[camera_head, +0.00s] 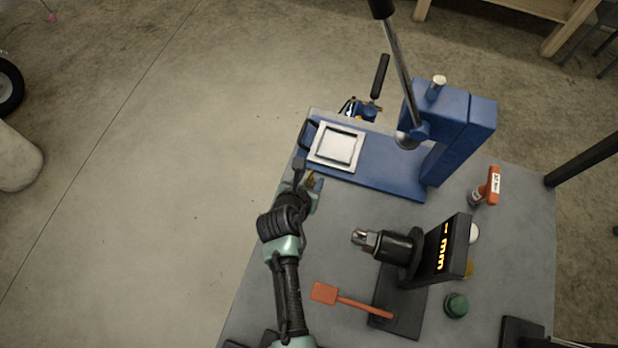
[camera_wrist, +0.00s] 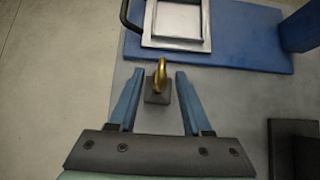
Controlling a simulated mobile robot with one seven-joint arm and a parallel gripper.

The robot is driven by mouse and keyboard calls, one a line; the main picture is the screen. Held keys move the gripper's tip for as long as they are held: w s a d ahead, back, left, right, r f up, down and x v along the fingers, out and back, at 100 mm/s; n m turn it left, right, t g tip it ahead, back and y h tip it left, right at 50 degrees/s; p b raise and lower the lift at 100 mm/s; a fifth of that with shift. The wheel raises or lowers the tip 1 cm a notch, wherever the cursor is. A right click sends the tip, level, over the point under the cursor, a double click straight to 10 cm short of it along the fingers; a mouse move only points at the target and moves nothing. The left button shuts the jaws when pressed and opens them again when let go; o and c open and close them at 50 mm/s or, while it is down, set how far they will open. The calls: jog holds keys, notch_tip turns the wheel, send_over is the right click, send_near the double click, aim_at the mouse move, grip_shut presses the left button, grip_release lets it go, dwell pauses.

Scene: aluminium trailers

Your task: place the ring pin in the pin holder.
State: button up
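The gold ring pin (camera_wrist: 160,72) stands upright at a small dark grey square block (camera_wrist: 157,93), which looks like the pin holder. I cannot tell how deep the pin sits in it. My gripper (camera_wrist: 160,76) is open, with its two blue fingers on either side of the ring and a gap to each. In the head view my gripper (camera_head: 309,186) is at the left edge of the grey table, and only a bit of the gold ring (camera_head: 312,180) shows. The block is mostly hidden there by my gripper.
A blue press (camera_head: 392,178) with a silver square plate (camera_head: 340,147) stands just beyond my gripper. To the right are a black device (camera_head: 455,250) with a lit display, an orange paddle (camera_head: 325,293), a green knob (camera_head: 456,305) and an orange-handled tool (camera_head: 492,186). Open floor lies left.

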jog(key=v, duration=1.2)
jog(key=w+r+m+t+y, duration=0.1)
jog(key=w+r+m+t, duration=0.35)
jog(key=r, duration=0.75)
jog(key=w+r+m+t, duration=0.2)
jog(key=w+r+m, duration=0.4)
jog(key=r, duration=0.6)
jog(key=w+r+m+t+y, duration=0.1)
jog(key=w+r+m+t, duration=0.25)
jog(key=r+m, duration=0.65)
jog(key=s+d+r+m+t, duration=0.1)
jog(key=s+r+m+t, duration=0.2)
jog(key=r, duration=0.8)
jog(key=s+d+r+m+t, duration=0.1)
jog(key=s+r+m+t, duration=0.2)
jog(key=r, duration=0.7)
jog(key=s+r+m+t, duration=0.3)
jog(key=s+r+m, duration=0.3)
jog(key=r, duration=0.5)
jog(key=shift+s+d+r+y+p, duration=0.3)
jog(key=shift+s+d+y, duration=0.1)
